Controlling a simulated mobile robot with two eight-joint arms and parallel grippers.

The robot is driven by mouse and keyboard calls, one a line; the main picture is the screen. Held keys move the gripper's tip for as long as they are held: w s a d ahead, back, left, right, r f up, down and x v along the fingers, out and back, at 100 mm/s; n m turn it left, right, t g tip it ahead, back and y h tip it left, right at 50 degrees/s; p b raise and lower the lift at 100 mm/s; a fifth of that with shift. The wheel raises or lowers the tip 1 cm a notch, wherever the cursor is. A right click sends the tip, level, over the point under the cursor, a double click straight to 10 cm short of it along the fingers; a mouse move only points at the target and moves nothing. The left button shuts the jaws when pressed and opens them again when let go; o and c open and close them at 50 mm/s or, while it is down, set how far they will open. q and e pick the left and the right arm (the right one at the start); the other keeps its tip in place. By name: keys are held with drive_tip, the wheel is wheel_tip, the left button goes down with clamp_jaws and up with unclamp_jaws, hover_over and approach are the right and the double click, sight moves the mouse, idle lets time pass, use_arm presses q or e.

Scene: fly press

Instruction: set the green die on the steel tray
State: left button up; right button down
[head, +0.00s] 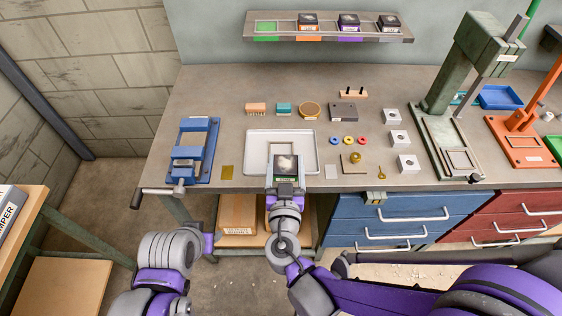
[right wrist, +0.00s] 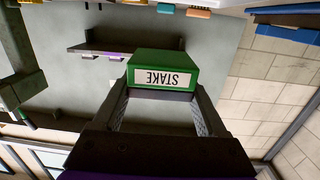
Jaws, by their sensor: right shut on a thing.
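The green die (head: 286,164) is a dark-topped block with a green, labelled front. In the right wrist view the green die (right wrist: 160,75) shows a white label reading STAKE, upside down. My right gripper (head: 286,183) is shut on it; the fingers lie along both its sides in the right wrist view (right wrist: 160,108). The steel tray (head: 254,164) is a shallow, pale rectangle on the bench. The die overlaps the tray's front right part in the head view; I cannot tell the gap beneath it.
A blue vise (head: 195,150) stands left of the tray. A brush, small blocks and coloured rings lie behind and to the right. A green fly press (head: 455,75) stands further right. The wall shelf (head: 328,38) holds three dies; its green place is empty.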

drive_tip(key=shift+s+a+y, duration=0.4)
drive_tip(key=shift+s+a, duration=0.05)
drive_tip(key=shift+s, duration=0.25)
drive_tip(key=shift+w+f, duration=0.2)
drive_tip(key=shift+w, duration=0.15)
hover_over(281, 153)
drive_tip(key=s, duration=0.3)
wheel_tip(281, 153, down, 5)
drive_tip(key=shift+w+f+b, duration=0.15)
drive_tip(key=shift+b, duration=0.3)
drive_tip(key=shift+w+f, duration=0.6)
drive_tip(key=shift+w, duration=0.2)
drive_tip(key=shift+w+f, duration=0.6)
drive_tip(key=shift+w, duration=0.15)
use_arm(q)
drive_tip(key=shift+s+f, duration=0.6)
drive_tip(key=shift+f, duration=0.25)
use_arm(e)
drive_tip(key=shift+s, duration=0.1)
drive_tip(key=shift+f, duration=0.15)
unclamp_jaws()
